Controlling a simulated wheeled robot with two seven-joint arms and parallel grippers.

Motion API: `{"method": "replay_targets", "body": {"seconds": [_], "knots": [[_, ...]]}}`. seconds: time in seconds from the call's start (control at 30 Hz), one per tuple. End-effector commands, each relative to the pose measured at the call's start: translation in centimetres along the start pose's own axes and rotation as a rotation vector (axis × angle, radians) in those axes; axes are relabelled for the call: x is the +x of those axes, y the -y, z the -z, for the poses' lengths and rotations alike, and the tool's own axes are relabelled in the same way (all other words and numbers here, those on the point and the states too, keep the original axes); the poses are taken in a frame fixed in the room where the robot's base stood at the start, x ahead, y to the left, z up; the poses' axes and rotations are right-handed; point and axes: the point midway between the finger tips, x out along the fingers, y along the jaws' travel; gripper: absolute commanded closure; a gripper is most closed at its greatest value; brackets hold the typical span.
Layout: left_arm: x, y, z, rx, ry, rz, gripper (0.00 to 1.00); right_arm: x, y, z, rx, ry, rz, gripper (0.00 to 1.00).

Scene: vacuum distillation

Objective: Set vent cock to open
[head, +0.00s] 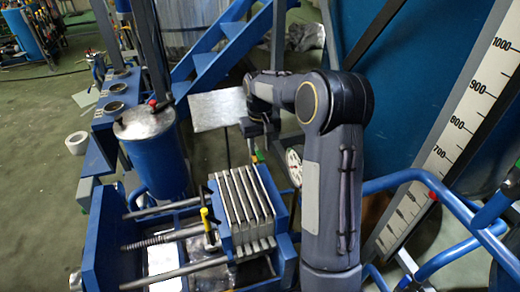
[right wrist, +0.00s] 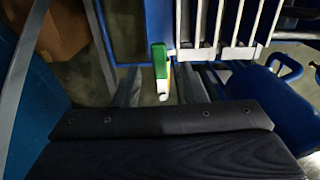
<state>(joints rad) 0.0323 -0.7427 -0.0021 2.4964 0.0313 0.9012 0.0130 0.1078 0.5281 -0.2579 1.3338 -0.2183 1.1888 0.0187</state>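A small green handle (right wrist: 160,58) with a white and yellow tip shows in the right wrist view, beside the pale plates. It appears to be the vent cock, and a bit of green also shows in the head view (head: 260,156). My right gripper (head: 256,148) is in front of and above it, with the arm coming in from the right. In the right wrist view my gripper's two grey fingers (right wrist: 160,88) stand apart, one on each side of the green handle. No grip on it is visible. My left gripper is in neither view.
A blue press frame with pale plates (head: 240,205) and a yellow handle (head: 207,222) stands below my right arm. A round gauge (head: 293,166) is close by the arm. Blue pipes (head: 395,180) and a scale board (head: 470,110) are at the right.

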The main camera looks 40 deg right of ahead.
Motion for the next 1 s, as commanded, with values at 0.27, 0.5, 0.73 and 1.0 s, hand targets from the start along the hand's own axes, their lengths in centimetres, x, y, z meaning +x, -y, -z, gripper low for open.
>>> {"method": "replay_targets", "body": {"seconds": [0.27,0.5,0.73,1.0], "knots": [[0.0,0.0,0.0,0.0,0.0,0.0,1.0,-4.7,0.0,0.1,0.0,-0.006,0.0,0.62],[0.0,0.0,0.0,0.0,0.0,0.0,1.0,-5.9,0.0,0.0,0.0,-0.003,0.0,0.62],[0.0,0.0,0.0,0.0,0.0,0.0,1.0,-5.8,0.0,0.0,0.0,-0.002,0.0,0.62],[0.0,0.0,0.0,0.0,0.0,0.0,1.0,-5.9,0.0,-0.1,0.0,-0.005,0.004,0.62]]}}
